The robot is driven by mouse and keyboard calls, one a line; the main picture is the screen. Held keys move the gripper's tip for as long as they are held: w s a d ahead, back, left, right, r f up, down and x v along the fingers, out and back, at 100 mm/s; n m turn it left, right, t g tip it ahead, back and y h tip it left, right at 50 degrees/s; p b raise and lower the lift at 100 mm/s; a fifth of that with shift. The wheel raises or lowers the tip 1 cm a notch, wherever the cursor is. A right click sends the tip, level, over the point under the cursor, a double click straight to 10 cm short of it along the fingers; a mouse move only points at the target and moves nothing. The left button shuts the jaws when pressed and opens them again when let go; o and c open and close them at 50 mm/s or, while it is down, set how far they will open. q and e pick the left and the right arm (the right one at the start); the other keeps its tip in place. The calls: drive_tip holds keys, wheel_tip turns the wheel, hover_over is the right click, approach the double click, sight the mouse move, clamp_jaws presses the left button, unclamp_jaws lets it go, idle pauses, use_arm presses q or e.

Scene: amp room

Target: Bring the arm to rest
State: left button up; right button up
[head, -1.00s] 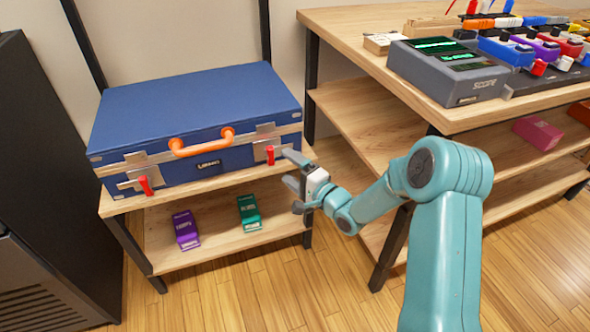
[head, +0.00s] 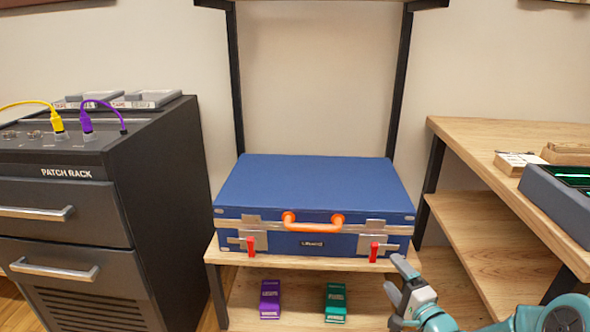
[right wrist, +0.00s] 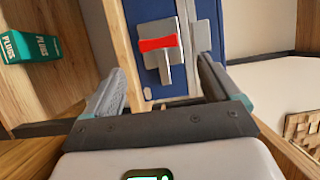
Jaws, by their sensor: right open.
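My right arm comes in from the lower right in the head view. Its gripper (head: 397,282) is open and empty, in front of the right end of a blue case (head: 315,185), just right of the case's right red latch (head: 374,251). In the right wrist view the two fingers (right wrist: 165,88) stand apart, with the case front and a red latch (right wrist: 158,44) beyond them. The case is closed and lies flat on a wooden shelf, its orange handle (head: 312,226) facing me. My left gripper is not in view.
A purple box (head: 270,299) and a green box (head: 335,302) sit on the lower shelf. A black patch rack (head: 150,190) with drawers and cables stands at left. A wooden table (head: 470,135) with a grey device (head: 560,200) stands at right, close to my right arm.

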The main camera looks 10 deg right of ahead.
drive_tip(key=s+a+r+n+g+y+p, duration=0.1)
drive_tip(key=s+a+r+g+p, duration=0.1)
drive_tip(key=a+r+p, duration=0.75)
drive_tip(key=s+a+r+g+y+p, duration=0.1)
drive_tip(key=s+a+r+g+p, duration=0.3)
drive_tip(key=p, duration=1.1)
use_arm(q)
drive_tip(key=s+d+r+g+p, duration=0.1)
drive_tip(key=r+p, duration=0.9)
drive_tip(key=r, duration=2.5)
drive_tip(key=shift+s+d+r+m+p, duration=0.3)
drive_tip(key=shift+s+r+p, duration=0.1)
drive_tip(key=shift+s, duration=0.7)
use_arm(e)
drive_tip(key=s+a+f+n+g, duration=0.1)
drive_tip(key=s+a+n+g, duration=0.1)
drive_tip(key=s, duration=0.6)
drive_tip(key=s+a+f+n+g, duration=0.1)
drive_tip(key=s+a+n+g, duration=0.2)
drive_tip(key=s+n+g, duration=0.2)
drive_tip(key=s+a+f+n+g+h, duration=0.1)
drive_tip(key=s+n+g, duration=0.3)
drive_tip(key=s, duration=0.7)
drive_tip(key=shift+s+a+f+n, duration=0.25)
drive_tip(key=shift+s+a+n, duration=0.15)
drive_tip(key=shift+a+n, duration=0.6)
drive_tip(key=shift+d, duration=0.1)
